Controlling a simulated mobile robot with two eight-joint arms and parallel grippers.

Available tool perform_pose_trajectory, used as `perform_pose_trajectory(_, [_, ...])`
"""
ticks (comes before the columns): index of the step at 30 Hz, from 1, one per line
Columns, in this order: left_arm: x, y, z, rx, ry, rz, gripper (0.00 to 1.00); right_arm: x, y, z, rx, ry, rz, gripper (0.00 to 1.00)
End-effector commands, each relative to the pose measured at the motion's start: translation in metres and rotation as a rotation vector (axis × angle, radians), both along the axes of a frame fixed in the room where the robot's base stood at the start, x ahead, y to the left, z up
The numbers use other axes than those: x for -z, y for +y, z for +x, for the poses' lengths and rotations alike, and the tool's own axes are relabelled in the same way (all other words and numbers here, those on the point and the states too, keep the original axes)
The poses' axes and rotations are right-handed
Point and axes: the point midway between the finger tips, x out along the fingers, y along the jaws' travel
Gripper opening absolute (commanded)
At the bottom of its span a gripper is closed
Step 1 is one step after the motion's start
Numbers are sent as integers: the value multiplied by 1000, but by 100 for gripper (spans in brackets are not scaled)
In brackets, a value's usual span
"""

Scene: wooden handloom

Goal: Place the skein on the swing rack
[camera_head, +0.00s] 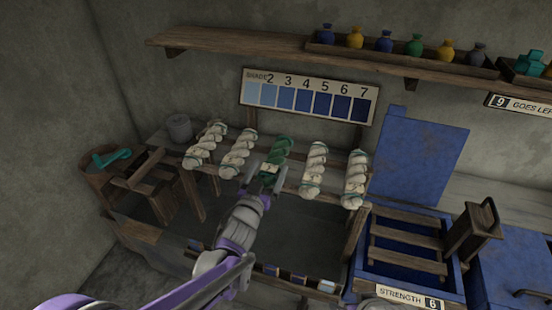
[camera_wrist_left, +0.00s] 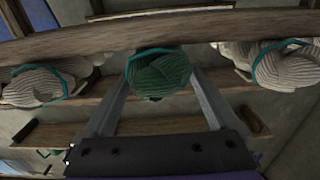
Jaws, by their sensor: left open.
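A shade board (camera_head: 308,97) numbered to 7 is on the wall behind. A shelf (camera_head: 230,43) with small coloured jars is above. A blue chest (camera_head: 408,225) with an open lid and slatted rack stands right. A basket (camera_head: 95,180) and wooden stand are left.

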Motion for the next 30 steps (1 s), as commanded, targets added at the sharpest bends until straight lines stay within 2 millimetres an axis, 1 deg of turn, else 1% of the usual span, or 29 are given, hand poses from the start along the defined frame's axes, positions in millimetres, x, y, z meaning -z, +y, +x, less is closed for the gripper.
perform_pose_trajectory(1, [-2, -2, 9, 0, -1, 1, 93, -3, 0, 1, 0, -2, 0, 100])
perform_pose_trajectory(4, [-2, -6, 19, 0, -1, 0, 93, -6, 0, 2, 0, -3, 0, 100])
perform_pose_trajectory(7, [-1, -7, 23, 0, 0, 1, 93, -6, 0, 2, 0, -3, 0, 100])
perform_pose_trajectory(13, [0, -7, 22, 0, 0, 1, 93, -6, 0, 2, 0, -3, 0, 100])
perform_pose_trajectory(17, [0, -7, 22, 0, 0, 1, 70, -6, 0, 2, 0, -3, 0, 100])
perform_pose_trajectory(18, [0, -7, 22, 0, 0, 1, 62, -6, 0, 2, 0, -3, 0, 100])
perform_pose_trajectory(20, [0, -7, 22, 0, 0, 1, 52, -6, 0, 2, 0, -3, 0, 100])
perform_pose_trajectory(21, [0, -7, 22, 0, 0, 0, 44, -6, 0, 2, 0, -3, 0, 100])
perform_pose_trajectory(23, [0, -7, 22, 0, 0, 1, 34, -6, 0, 2, 0, -3, 0, 100])
perform_pose_trajectory(24, [0, -7, 22, 0, 0, 1, 26, -6, 0, 2, 0, -3, 0, 100])
perform_pose_trajectory(26, [0, -7, 22, 0, 0, 1, 16, -6, 0, 2, 0, -3, 0, 100])
perform_pose_trajectory(27, [0, -7, 22, 0, 1, 0, 8, -6, 0, 2, 0, -3, 0, 100])
perform_pose_trajectory(28, [0, -7, 22, 0, 1, 0, 3, -6, 0, 2, 0, -3, 0, 100])
perform_pose_trajectory(29, [0, -7, 22, 0, 1, 1, 0, -6, 0, 2, 0, -3, 0, 100])
perform_pose_trajectory(30, [0, -7, 22, 0, 0, 0, 0, -6, 0, 1, 0, -3, 0, 100])
